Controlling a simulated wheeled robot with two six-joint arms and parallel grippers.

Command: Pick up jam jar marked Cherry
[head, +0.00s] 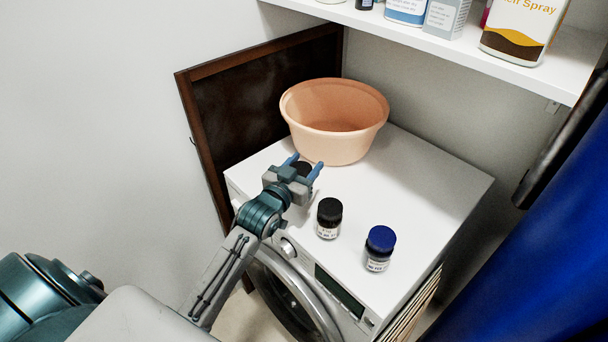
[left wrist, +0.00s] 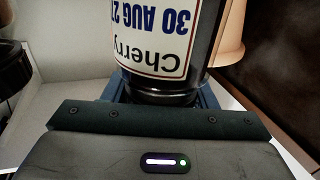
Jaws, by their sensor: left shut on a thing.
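The jam jar marked Cherry (left wrist: 160,50) is dark, with a white label reading "Cherry" and "30 AUG 2…" upside down in the left wrist view. In the head view only its black lid (head: 303,168) shows between my left gripper's fingers. My left gripper (head: 305,172) is shut on this jar, over the back left part of the washing machine top. I cannot tell whether the jar touches the top. A second black-lidded jar (head: 329,218) and a blue-lidded jar (head: 380,249) stand to the right and nearer. My right gripper is not in view.
A peach-coloured tub (head: 334,120) stands just behind the held jar on the white washing machine (head: 440,185). A dark framed board (head: 240,110) leans at the back left. A shelf (head: 450,50) with bottles hangs above. The right part of the top is clear.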

